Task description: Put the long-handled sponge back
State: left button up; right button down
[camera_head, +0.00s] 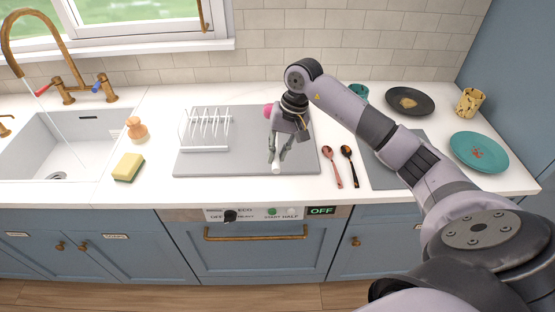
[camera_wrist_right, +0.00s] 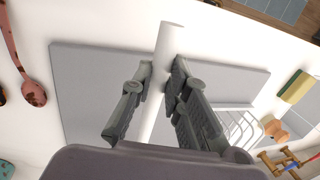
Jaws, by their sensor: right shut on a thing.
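The long-handled sponge has a white handle (camera_head: 275,168) and, it seems, a pink head (camera_head: 268,110), which shows just behind my right gripper. My right gripper (camera_head: 279,150) is shut on the handle, over the right part of the grey mat (camera_head: 245,162). In the right wrist view the white handle (camera_wrist_right: 170,38) runs between the two fingers of my right gripper (camera_wrist_right: 160,80), and its tip sticks out past them. The head is hidden in that view. I cannot tell whether the sponge touches the mat. My left gripper is not in view.
A white dish rack (camera_head: 205,148) stands on the mat's left. Two spoons, red (camera_head: 332,165) and black (camera_head: 348,160), lie to the right. A yellow-green sponge (camera_head: 129,167), wooden brush (camera_head: 137,130) and sink are left; a teal plate (camera_head: 479,152), dark plate (camera_head: 409,101) and patterned cup (camera_head: 470,102) are right.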

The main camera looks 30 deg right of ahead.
jog(key=shift+f, duration=0.6)
notch_tip(320, 180, down, 3)
jog(key=shift+f+p, duration=0.15)
jog(key=shift+p, duration=0.45)
jog(key=shift+f, duration=0.4)
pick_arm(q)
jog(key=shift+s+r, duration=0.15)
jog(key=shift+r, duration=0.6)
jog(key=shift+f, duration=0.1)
pick_arm(e)
jog(key=c, duration=1.6)
grip_release()
jog(key=shift+o, duration=0.2)
